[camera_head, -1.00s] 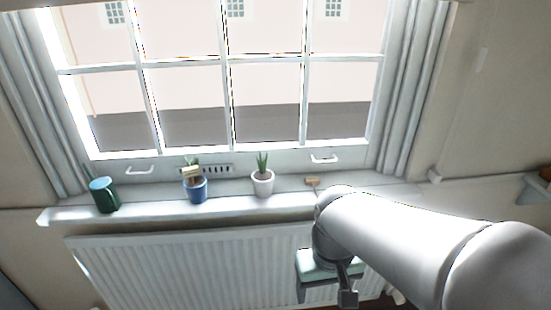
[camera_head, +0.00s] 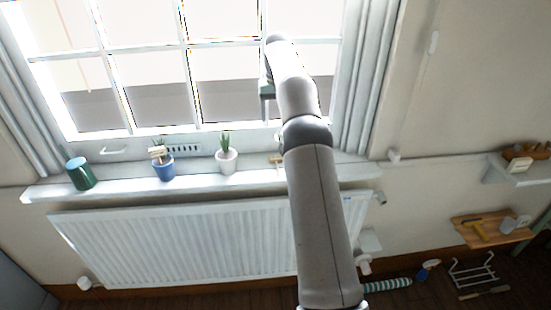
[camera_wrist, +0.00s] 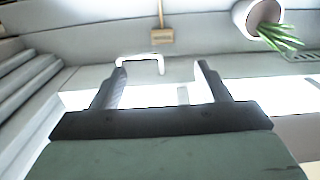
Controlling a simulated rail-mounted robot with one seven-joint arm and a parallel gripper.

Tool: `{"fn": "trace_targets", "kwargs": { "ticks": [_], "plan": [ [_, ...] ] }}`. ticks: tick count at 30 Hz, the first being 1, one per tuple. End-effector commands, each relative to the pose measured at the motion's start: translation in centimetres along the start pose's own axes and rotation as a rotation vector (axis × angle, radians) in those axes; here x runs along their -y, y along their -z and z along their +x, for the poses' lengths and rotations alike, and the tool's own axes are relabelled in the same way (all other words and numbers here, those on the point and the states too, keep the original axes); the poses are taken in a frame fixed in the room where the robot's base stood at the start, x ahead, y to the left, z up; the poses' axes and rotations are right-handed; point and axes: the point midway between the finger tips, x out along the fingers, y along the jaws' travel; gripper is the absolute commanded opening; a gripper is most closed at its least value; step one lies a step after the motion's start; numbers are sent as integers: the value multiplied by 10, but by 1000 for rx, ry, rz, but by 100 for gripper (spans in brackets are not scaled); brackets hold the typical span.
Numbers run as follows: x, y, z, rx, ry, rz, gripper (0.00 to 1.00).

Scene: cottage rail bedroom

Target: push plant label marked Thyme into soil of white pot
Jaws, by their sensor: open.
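The white pot (camera_head: 227,162) stands upright on the windowsill with a spiky green plant in it. It also shows in the wrist view (camera_wrist: 256,17), at the upper right. A small tan label (camera_head: 276,160) lies on the sill to the right of the white pot, close by my arm. In the wrist view the label (camera_wrist: 162,37) shows at the top centre with a thin stake; its writing is not legible. My gripper (camera_wrist: 160,67) is open and empty, in front of the window and above the sill. In the head view its fingers are mostly hidden by my arm.
A blue pot (camera_head: 163,169) with a plant and a pale label stands left of the white pot. A green cup (camera_head: 79,173) is at the sill's left end. White window handles (camera_wrist: 140,57) jut out above the sill. A radiator (camera_head: 180,243) hangs below.

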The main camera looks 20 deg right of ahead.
Motion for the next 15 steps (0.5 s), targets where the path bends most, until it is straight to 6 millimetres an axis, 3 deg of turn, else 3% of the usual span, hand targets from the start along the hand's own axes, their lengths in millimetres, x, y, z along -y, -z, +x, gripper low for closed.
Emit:
{"fn": "trace_targets", "kwargs": {
  "ticks": [15],
  "plan": [
    [-2,2,97,1,1,4,69]
  ]
}}
